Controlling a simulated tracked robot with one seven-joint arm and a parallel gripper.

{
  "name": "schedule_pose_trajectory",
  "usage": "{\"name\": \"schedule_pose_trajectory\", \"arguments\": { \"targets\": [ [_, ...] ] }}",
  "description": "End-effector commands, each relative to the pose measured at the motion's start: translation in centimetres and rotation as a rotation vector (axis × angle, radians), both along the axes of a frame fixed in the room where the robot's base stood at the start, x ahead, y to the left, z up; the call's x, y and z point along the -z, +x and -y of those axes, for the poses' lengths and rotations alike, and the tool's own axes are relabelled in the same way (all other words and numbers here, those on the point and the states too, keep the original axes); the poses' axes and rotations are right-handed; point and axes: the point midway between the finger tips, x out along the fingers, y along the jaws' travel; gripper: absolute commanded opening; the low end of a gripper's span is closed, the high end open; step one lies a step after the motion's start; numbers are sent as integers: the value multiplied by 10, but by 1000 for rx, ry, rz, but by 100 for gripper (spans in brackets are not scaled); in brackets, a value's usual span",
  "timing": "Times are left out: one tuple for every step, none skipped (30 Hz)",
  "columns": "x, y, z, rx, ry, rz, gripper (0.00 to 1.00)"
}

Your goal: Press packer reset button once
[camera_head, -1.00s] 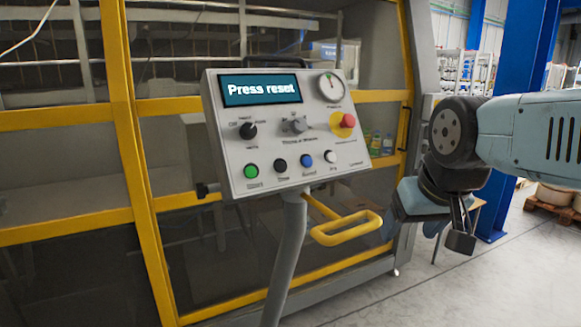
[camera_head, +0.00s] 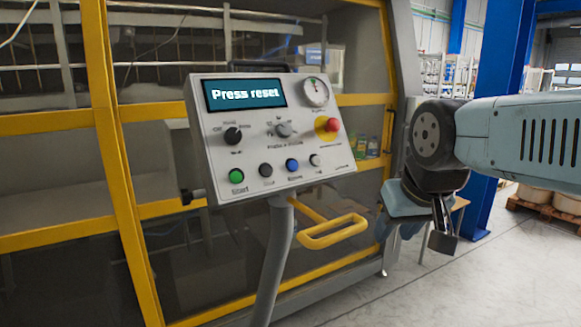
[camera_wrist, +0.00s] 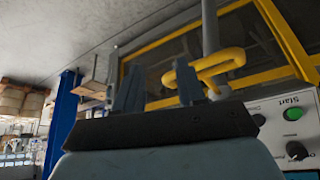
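The grey packer control panel (camera_head: 210,150) stands on a post, with a screen (camera_head: 245,93) reading "Press reset". A row of buttons runs along its lower face: green (camera_head: 236,176), dark (camera_head: 266,170), blue (camera_head: 292,165) and pale (camera_head: 315,160). The small label under the blue button is too blurred to read for certain. In the head view my gripper (camera_head: 442,232) hangs right of the panel, apart from it and lower than the buttons. In the wrist view its two fingers (camera_wrist: 158,88) stand apart with nothing between them. The green button (camera_wrist: 293,114) shows at the right edge there.
A red emergency knob (camera_head: 332,125) on yellow, rotary knobs (camera_head: 233,135) and a gauge (camera_head: 316,91) share the panel. A yellow handle (camera_head: 335,232) juts out below it. The yellow-framed machine (camera_head: 100,150) stands behind. A blue column (camera_head: 500,100) and open floor lie right.

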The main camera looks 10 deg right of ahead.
Motion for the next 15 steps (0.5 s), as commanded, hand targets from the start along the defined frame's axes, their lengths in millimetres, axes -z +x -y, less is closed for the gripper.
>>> {"name": "schedule_pose_trajectory", "arguments": {
  "targets": [
    [0,0,0,0,0,0,35],
    [0,0,0,0,0,0,32],
    [0,0,0,0,0,0,28],
    [0,0,0,0,0,0,25],
    [0,0,0,0,0,0,22],
    [0,0,0,0,0,0,18],
    [0,0,0,0,0,0,16],
    [0,0,0,0,0,0,13],
    [0,0,0,0,0,0,9],
    [0,0,0,0,0,0,6],
    [0,0,0,0,0,0,3],
    [0,0,0,0,0,0,0],
    [0,0,0,0,0,0,0],
    [0,0,0,0,0,0,0],
    [0,0,0,0,0,0,0]
  ]
}}
